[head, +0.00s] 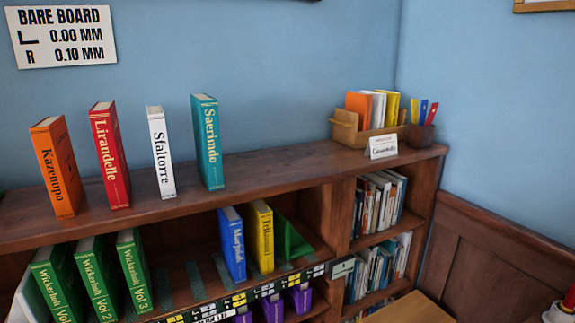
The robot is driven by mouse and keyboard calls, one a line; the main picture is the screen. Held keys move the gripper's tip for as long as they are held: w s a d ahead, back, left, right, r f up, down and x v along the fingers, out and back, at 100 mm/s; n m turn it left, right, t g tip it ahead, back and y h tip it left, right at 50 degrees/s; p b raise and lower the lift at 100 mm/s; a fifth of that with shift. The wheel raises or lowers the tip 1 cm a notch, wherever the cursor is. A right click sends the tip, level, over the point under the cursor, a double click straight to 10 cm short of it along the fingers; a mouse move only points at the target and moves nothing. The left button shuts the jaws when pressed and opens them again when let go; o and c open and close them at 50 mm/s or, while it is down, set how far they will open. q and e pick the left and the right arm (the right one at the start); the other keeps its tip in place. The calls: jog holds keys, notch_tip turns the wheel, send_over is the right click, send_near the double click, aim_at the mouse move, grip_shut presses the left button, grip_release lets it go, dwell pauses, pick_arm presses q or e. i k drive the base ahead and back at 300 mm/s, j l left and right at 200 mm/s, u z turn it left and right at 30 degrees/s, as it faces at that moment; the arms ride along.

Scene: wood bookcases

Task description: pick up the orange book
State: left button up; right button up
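The orange book (57,168), titled Kazenupo, stands upright on the top of the bookcase (255,172) at the far left of the row. Farther right are a white book (161,152), Sfaltorre, and a teal book (207,143), Saerimdo, also upright and apart. Neither of my grippers shows in the head view.
Green volumes (93,275), a blue book (232,243) and a yellow book (262,236) stand on the shelf below. A wooden holder (347,131) with orange, white and yellow items sits at the back right, behind a small card (383,147). The top between teal book and holder is clear.

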aim_at(50, 137)
jog(key=k+j+u, duration=0.15)
jog(key=u, duration=1.4)
jog(key=i+j+z, duration=0.2)
jog(key=j+z, duration=0.15)
jog(key=i+j+z, duration=0.1)
jog(key=j+z, duration=0.65)
jog(key=j, duration=0.25)
jog(key=i, duration=0.05)
